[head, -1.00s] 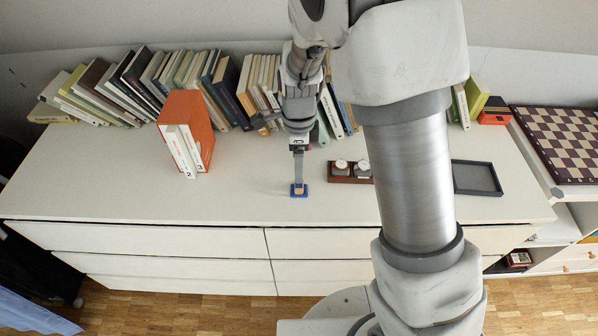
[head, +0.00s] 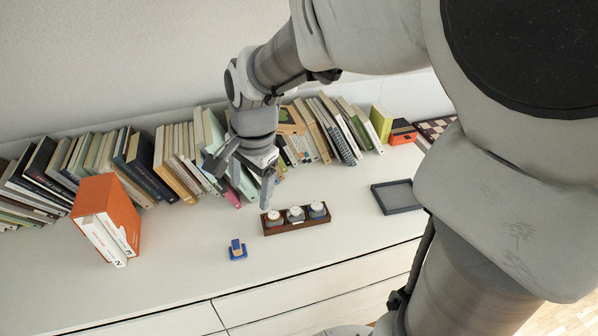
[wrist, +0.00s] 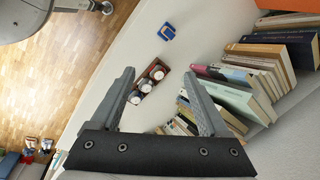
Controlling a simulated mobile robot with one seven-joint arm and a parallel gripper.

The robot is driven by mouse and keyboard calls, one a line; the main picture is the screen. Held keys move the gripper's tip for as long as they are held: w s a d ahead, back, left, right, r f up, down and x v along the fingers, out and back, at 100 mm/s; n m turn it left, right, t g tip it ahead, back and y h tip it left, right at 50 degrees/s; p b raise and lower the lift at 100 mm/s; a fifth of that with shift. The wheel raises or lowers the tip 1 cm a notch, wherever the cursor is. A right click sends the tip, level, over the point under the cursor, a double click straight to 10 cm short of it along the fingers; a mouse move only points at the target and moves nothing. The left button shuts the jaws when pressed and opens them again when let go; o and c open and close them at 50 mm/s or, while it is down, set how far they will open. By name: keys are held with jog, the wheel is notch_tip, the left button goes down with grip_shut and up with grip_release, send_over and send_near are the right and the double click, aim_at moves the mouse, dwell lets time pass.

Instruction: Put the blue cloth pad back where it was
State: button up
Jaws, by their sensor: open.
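The blue cloth pad (head: 237,256) lies on the white dresser top, left of a brown holder (head: 291,228). A small block (head: 236,244), partly blue, stands on or against the pad; I cannot tell exactly how. The pad also shows in the wrist view (wrist: 163,36), near the top. The holder carries three round-topped items that look like watches, and it shows between my fingers in the wrist view. My gripper (wrist: 158,76) is open and empty, above the dresser. In the head view it (head: 266,190) appears behind the holder, up and right of the pad.
A row of leaning books (head: 180,160) lines the back. An orange box file with white books (head: 108,215) stands at left. An empty dark grey tray (head: 397,197) lies at right, near my arm. The dresser top in front of the books is mostly clear.

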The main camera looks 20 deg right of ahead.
jog(key=s+d+r+n+t, duration=0.2)
jog(key=s+d+r+n, duration=0.1)
jog(key=s+r+n, duration=0.1)
jog(key=s+d+r+n+t+h, duration=0.1)
jog(key=s+d+r+n, duration=0.3)
jog(key=s+n, duration=0.3)
jog(key=shift+s+r+t, duration=0.2)
jog(key=shift+s+t, duration=0.2)
jog(key=shift+s, duration=0.85)
jog(key=shift+d+r, duration=0.1)
